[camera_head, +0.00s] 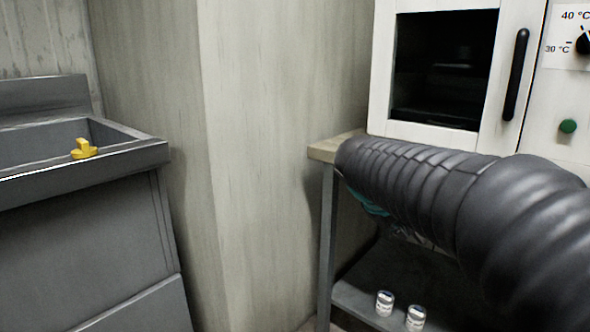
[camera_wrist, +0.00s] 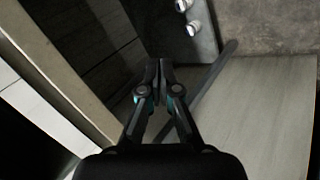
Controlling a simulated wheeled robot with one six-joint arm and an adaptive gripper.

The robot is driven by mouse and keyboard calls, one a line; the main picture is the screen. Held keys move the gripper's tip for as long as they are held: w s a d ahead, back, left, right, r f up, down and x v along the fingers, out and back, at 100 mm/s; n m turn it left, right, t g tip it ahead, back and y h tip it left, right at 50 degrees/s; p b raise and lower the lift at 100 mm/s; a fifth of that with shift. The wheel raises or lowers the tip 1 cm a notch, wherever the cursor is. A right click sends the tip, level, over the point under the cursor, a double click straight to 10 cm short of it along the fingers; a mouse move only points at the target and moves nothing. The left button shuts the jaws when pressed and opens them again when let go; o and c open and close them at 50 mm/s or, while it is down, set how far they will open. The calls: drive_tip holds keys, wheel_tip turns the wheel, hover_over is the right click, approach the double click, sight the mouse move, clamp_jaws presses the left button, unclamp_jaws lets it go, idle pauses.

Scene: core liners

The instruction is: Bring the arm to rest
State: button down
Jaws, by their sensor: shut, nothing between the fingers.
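My gripper (camera_wrist: 158,92) shows in the wrist view, pointing down past a table edge, its two dark fingers together with nothing between them. In the head view my arm, in a dark ribbed sleeve, reaches in from the right across the front of the white oven. The gripper itself is mostly hidden there behind the sleeve; a bit of teal shows below it.
A white oven (camera_head: 382,75) with a dark window and black handle stands on a table (camera_head: 325,150). Two small white jars (camera_head: 384,303) (camera_head: 416,317) sit on its lower shelf (camera_head: 355,305). A grey sink (camera_head: 80,210) with a yellow piece (camera_head: 83,149) is at left.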

drive_tip(key=s+a+f+m+y, duration=0.1)
drive_tip(key=s+f+y, duration=0.1)
drive_tip(key=s, duration=0.5)
drive_tip(key=s+a+f+m+y+p, duration=0.1)
drive_tip(key=s+f, duration=0.3)
drive_tip(key=s, duration=0.4)
drive_tip(key=s+a+f+m+y, duration=0.2)
drive_tip(key=s+a+f+y, duration=0.1)
drive_tip(key=s, duration=0.4)
drive_tip(key=shift+s+a+m+t+p, duration=0.25)
drive_tip(key=shift+s+m+t+p, duration=0.05)
drive_tip(key=shift+s+t+p, duration=0.1)
